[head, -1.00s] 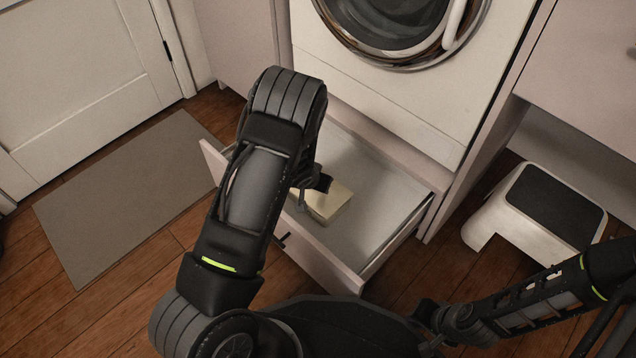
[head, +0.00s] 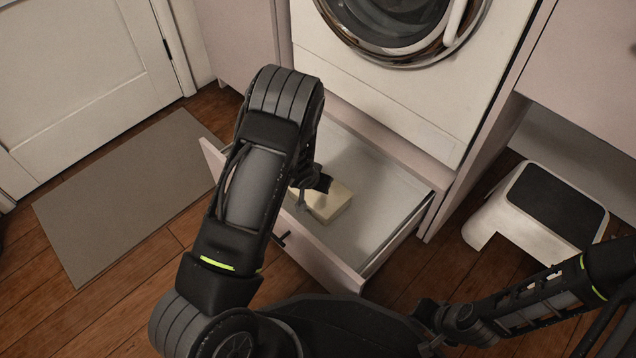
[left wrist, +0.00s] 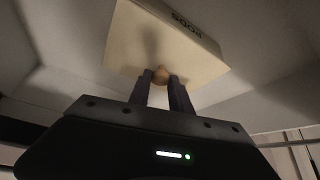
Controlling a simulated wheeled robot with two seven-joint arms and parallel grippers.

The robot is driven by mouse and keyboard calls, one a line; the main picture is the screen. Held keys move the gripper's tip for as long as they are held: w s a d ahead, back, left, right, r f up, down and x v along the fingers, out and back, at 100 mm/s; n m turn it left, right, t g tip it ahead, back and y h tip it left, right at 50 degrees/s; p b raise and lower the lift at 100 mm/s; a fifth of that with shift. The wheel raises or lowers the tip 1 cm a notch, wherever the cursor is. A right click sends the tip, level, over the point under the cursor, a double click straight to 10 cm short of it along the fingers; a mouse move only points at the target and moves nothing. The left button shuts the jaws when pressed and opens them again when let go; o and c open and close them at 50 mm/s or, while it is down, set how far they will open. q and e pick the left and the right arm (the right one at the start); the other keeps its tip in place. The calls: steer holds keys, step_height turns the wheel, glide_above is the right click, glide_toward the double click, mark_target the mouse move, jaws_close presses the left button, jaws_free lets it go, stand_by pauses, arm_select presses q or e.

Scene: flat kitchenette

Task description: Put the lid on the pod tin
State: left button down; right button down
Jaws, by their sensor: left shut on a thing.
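The cream pod tin (head: 333,207) sits in the open drawer, partly hidden behind my left arm in the head view. In the left wrist view, its side (left wrist: 182,17) carries dark, upside-down lettering that reads "PODS". The flat cream lid (left wrist: 135,50) has a small round tan knob (left wrist: 161,74). My left gripper (left wrist: 161,82) is shut on this knob. The lid appears to lie over the tin, but I cannot tell whether it is fully seated. In the head view my left gripper (head: 311,188) is just above the tin. My right gripper cannot be made out.
The drawer (head: 385,215) is pulled out below a white front-loading washer (head: 400,85). Its floor is bare around the tin. A white step stool (head: 515,205) with a dark top stands to the right. A grey mat (head: 125,195) lies on the wooden floor to the left.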

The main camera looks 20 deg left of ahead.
arm_select(q)
steer(key=shift+f, duration=0.25)
steer(key=c, duration=1.1)
jaws_free()
steer(key=shift+r, duration=0.15)
steer(key=p+v, duration=0.3)
steer(key=v, duration=0.3)
steer(key=shift+s+r, duration=0.1)
steer(key=shift+r, duration=0.15)
steer(key=shift+s+r, duration=0.35)
steer(key=shift+r+p, duration=0.1)
steer(key=shift+p, duration=0.2)
